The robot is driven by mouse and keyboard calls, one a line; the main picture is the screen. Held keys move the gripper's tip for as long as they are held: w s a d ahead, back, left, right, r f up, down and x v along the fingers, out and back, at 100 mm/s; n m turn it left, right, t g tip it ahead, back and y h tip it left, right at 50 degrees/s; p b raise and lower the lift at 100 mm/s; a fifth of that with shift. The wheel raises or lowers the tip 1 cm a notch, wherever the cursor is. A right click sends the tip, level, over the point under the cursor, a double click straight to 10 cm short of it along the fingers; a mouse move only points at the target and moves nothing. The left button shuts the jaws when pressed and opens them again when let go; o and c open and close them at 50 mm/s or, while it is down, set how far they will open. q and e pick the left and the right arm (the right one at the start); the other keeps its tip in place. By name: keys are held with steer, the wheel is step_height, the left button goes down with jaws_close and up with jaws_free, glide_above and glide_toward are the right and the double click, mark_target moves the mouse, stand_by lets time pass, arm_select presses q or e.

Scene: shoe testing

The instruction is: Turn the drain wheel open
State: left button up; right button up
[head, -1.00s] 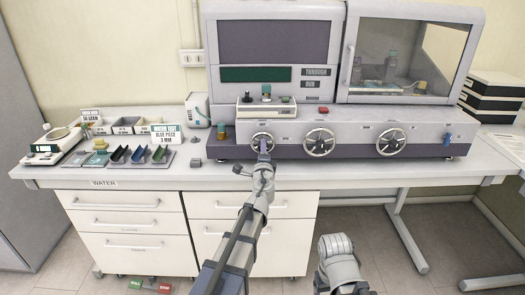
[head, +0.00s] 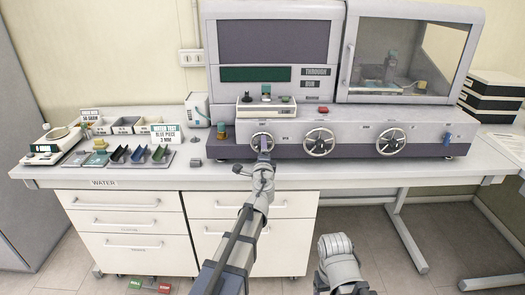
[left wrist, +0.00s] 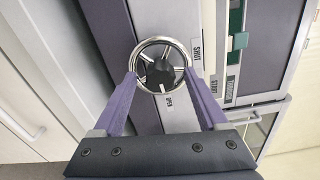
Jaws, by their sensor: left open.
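The leftmost spoked hand wheel (head: 262,141) is on the front of the grey test machine. It also shows close up in the left wrist view (left wrist: 161,66), with a metal rim and a dark hub. The labels SHUT (left wrist: 197,52) and OPEN (left wrist: 176,100) stand beside it. My left gripper (head: 264,147) is in front of this wheel. In the left wrist view its purple fingers (left wrist: 161,82) are open, one on each side of the rim; I cannot tell whether they touch it. My right gripper is not visible; only part of my right arm shows.
Two more hand wheels, a middle one (head: 319,142) and a right one (head: 391,141), sit on the same panel. A glass-fronted cabinet (head: 408,55) stands above. Trays, a scale (head: 46,152) and a WATER TEST sign (head: 165,136) are at the left of the bench.

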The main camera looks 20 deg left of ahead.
arm_select(q)
steer(key=v, duration=0.7)
steer(key=shift+s, duration=0.4)
steer(key=shift+d, duration=0.1)
steer(key=s+d+f+n+g+y+p, duration=0.15)
steer(key=s+f+n+g+p, duration=0.25)
steer(key=s+f+n+g, duration=0.5)
steer(key=s+d+f+n+g+h+p, duration=0.1)
steer(key=s+d+g, duration=0.3)
steer(key=s, duration=0.5)
steer(key=s+d+f+n+g+h+p, duration=0.2)
steer(key=s+d+f+g+h, duration=0.2)
steer(key=s+d, duration=0.5)
steer(key=shift+s+f+g, duration=0.3)
steer(key=shift+s+g, duration=0.1)
steer(key=shift+s, duration=0.3)
